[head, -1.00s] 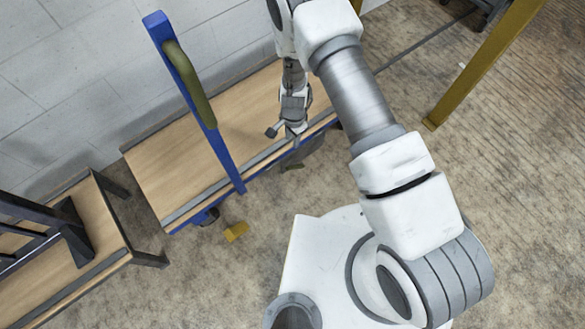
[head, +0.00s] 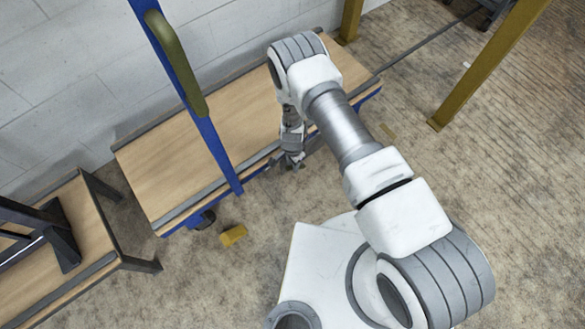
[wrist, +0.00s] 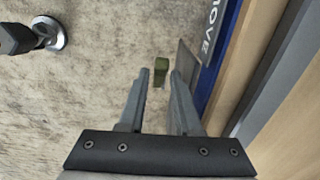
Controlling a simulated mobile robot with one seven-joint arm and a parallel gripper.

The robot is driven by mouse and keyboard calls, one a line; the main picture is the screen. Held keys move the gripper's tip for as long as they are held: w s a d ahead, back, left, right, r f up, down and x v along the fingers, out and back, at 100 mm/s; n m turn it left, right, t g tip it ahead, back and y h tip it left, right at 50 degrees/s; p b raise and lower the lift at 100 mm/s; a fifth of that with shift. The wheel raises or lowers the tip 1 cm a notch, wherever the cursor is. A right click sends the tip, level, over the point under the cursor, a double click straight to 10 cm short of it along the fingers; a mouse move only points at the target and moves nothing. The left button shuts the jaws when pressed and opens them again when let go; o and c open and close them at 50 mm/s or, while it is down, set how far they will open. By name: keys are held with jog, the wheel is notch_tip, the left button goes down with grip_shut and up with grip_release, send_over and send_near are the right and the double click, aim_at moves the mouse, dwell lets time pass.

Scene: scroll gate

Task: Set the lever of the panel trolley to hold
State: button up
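The panel trolley (head: 165,175) has a wooden deck with a blue edge and a tall blue upright with an olive grip. In the wrist view, its blue side (wrist: 215,75) carries the word MOVE on a grey plate. An olive-green piece (wrist: 161,72), apparently the lever's handle, shows between my fingertips in that view. I cannot tell its distance, and no contact shows. My gripper (wrist: 160,84) is open, its fingers parallel and apart. In the head view my gripper (head: 292,162) points down beside the trolley's front edge; the lever is hidden there.
A second wooden bench (head: 85,240) with a black frame stands at left. A yellow post (head: 485,65) stands at right. A dark rod with a round metal end (wrist: 50,33) shows in the wrist view.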

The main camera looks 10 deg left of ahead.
jog(key=shift+f, duration=1.2)
grip_shut()
dwell(0.6)
